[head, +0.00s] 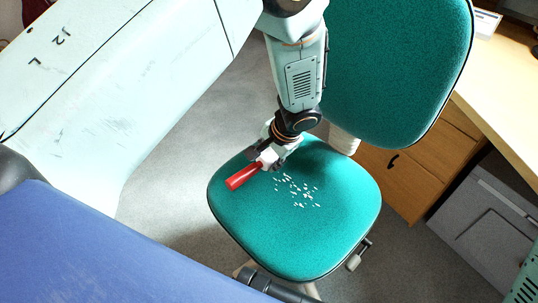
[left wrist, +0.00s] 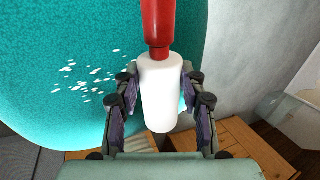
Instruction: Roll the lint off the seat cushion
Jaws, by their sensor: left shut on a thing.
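The teal seat cushion (head: 290,245) belongs to an office chair and also fills the upper left of the left wrist view (left wrist: 60,30). White lint bits (head: 302,192) lie scattered near its middle; they also show in the left wrist view (left wrist: 85,82). My left gripper (head: 270,158) is over the back left part of the cushion, left of the lint. It is shut on the lint roller, around its white roll (left wrist: 160,95). The red handle (head: 243,176) points down-left in the head view. I cannot tell whether the roller touches the cushion. My right gripper is not in view.
The teal backrest (head: 395,70) rises behind the seat, close to my left forearm. A wooden desk (head: 508,95) with drawers and a grey cabinet (head: 480,230) stand at the right. Grey floor (head: 185,170) is open left of the chair.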

